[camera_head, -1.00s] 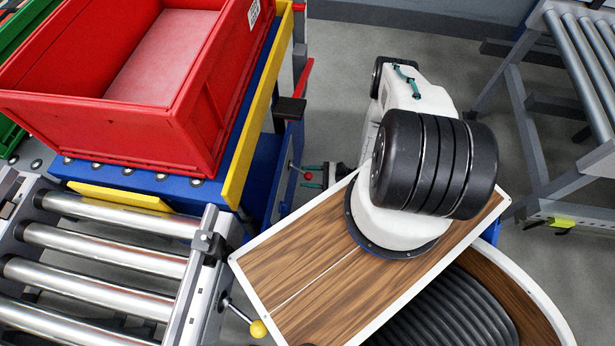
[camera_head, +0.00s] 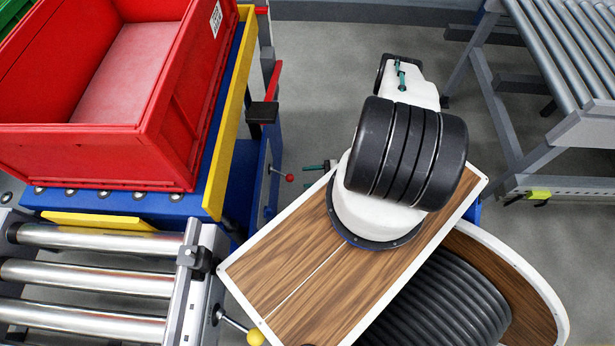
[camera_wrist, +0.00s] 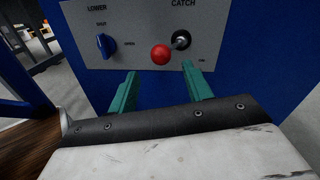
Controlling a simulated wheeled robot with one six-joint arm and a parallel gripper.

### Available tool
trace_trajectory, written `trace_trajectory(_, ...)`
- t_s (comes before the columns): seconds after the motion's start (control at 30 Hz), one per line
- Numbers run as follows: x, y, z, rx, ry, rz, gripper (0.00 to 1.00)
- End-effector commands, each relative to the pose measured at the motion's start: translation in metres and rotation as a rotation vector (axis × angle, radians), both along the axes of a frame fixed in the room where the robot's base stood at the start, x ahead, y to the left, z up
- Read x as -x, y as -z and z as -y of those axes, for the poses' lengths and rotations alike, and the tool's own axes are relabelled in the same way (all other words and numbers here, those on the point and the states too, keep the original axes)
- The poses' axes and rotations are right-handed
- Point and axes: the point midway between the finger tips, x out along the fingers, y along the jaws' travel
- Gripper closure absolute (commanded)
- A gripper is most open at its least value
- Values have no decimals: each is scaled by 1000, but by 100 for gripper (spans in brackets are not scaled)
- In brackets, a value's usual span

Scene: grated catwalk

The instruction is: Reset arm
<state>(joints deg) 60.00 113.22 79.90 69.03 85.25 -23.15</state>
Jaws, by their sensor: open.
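My gripper (camera_wrist: 160,84) shows in the wrist view as two green fingers, spread apart with nothing between them. It faces a grey panel (camera_wrist: 140,22) on a blue wall, marked LOWER and CATCH. A red ball knob (camera_wrist: 161,54) on a lever lies just beyond the fingertips, apart from them. A blue switch (camera_wrist: 107,45) sits left of it. In the head view, a green fingertip (camera_head: 316,168) shows right of the red knob (camera_head: 290,178). My arm hides most of the gripper there.
A red crate (camera_head: 185,95) stands on a blue and yellow stand (camera_head: 215,180) at the left. A roller conveyor (camera_head: 95,280) is at the lower left, with a yellow-knobbed lever (camera_head: 256,338). Another roller frame (camera_head: 560,140) stands at the right. Floor (camera_head: 310,80) is clear between them.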

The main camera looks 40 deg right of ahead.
Motion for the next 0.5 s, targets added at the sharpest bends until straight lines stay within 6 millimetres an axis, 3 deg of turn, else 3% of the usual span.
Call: trace_trajectory(0.5, 6, 1, -6, -19, -29, -36, 50)
